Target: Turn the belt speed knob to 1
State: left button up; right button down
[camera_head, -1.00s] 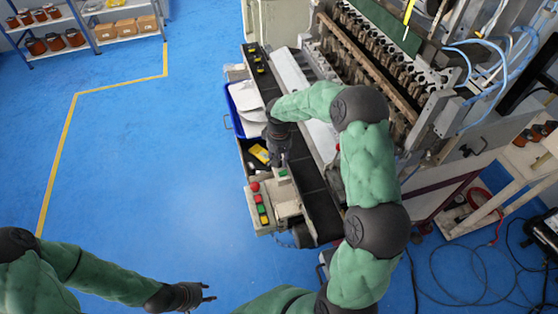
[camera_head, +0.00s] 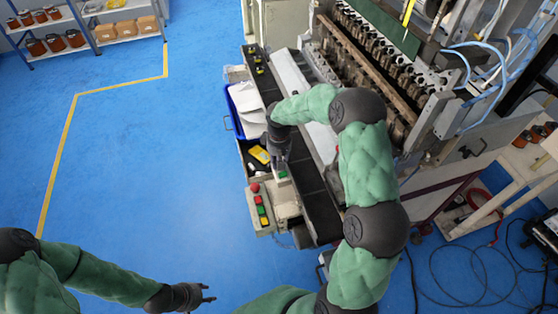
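The belt speed knob cannot be made out; my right gripper may cover it. A small pale box with a green patch (camera_head: 282,174) sits beside the dark conveyor belt (camera_head: 318,204). My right gripper (camera_head: 279,163) points down right at this box's far edge. Its fingertips are too small and dark to tell if they touch or hold anything. My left gripper (camera_head: 208,293) is at the bottom, over the blue floor, far from the box. Its two fingers are spread, with nothing between them.
A blue bin (camera_head: 233,112) with papers and a yellow item (camera_head: 260,154) lie left of the belt. The winder (camera_head: 375,60) stands behind. Open floor is at left.

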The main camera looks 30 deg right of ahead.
jog(key=shift+n, duration=1.1)
jog(key=c, duration=1.3)
grip_release()
